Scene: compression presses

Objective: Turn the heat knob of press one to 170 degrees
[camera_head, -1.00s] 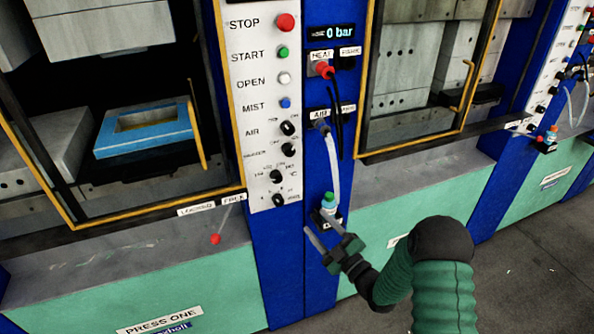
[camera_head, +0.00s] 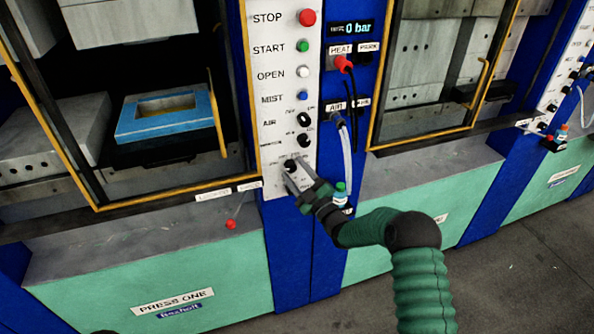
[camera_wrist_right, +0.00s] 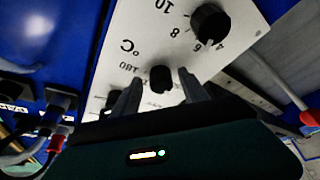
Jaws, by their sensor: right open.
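The heat knob, a small black knob on press one's white panel, shows in the right wrist view (camera_wrist_right: 160,79) beside the printed °C and 180. In the head view the knob (camera_head: 290,165) is at the low end of the panel, just beyond my fingertips. My right gripper (camera_head: 294,174) is open in front of it. In the right wrist view the fingers of my right gripper (camera_wrist_right: 158,88) lie on either side of the knob, with gaps showing. I cannot tell whether they touch it or where its pointer stands. My left gripper is not in view.
A larger black knob (camera_wrist_right: 210,24) with a number scale sits close to the right finger. The panel (camera_head: 273,130) carries several buttons and knobs above. A red-tipped lever (camera_head: 231,225) is at lower left. A green-capped bottle (camera_head: 341,195) and hose (camera_head: 346,150) are right of the gripper.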

